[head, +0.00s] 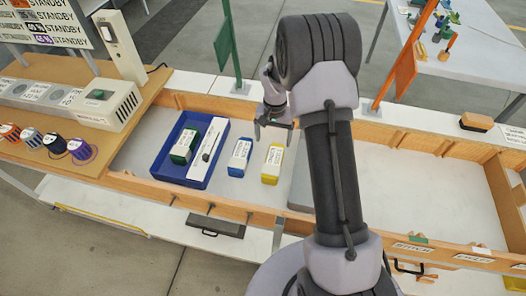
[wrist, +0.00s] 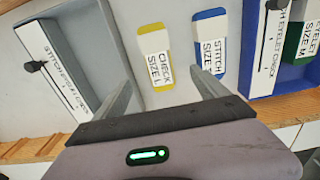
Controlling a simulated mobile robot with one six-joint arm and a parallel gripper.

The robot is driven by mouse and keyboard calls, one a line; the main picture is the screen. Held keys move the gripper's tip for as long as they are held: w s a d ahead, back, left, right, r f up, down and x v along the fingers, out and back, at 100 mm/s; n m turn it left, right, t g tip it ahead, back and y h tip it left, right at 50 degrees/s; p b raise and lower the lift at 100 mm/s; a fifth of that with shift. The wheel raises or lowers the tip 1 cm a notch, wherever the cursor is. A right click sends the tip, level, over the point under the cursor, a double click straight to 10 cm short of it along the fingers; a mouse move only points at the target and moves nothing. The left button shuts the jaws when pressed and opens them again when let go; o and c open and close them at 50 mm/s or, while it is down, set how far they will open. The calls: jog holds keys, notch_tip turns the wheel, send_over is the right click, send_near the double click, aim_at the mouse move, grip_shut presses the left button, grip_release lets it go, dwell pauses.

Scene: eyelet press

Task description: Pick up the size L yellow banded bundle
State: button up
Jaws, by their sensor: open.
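The yellow-banded bundle (head: 272,163) lies on the white bench surface in the head view. In the wrist view the yellow bundle (wrist: 156,58) has a white label reading CHECK SIZE L. My gripper (wrist: 163,85) is open, with its fingers spread below the bundle in the picture and nothing between them. In the head view my gripper (head: 273,127) hangs behind the yellow bundle, apart from it. A blue-banded bundle (head: 240,156) lies just left of the yellow one; in the wrist view it (wrist: 210,45) is to the right, labelled STITCH.
A blue tray (head: 160,166) holds a green bundle (head: 184,146) and a white slider strip (head: 207,149). A grey tray (wrist: 85,30) with a similar strip (wrist: 50,70) is close to my left finger. Wooden rails (head: 250,216) edge the bench. Green (head: 224,45) and orange (head: 407,66) flags stand behind.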

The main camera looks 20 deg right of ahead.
aim_at(273, 160)
jog(key=f+b, duration=0.1)
jog(key=f, duration=0.3)
jog(key=f+b, duration=0.2)
jog(key=f, duration=0.3)
jog(key=shift+s+d+f, duration=0.15)
jog(key=shift+d+f, duration=0.05)
jog(key=shift+f, duration=0.05)
jog(key=f+b, duration=0.1)
jog(key=f, duration=0.2)
jog(key=f+b, duration=0.2)
jog(key=shift+w+d+f, duration=0.15)
jog(key=shift+w+f, duration=0.05)
jog(key=shift+f, duration=0.2)
jog(key=shift+r, duration=0.15)
jog(key=c, duration=1.8)
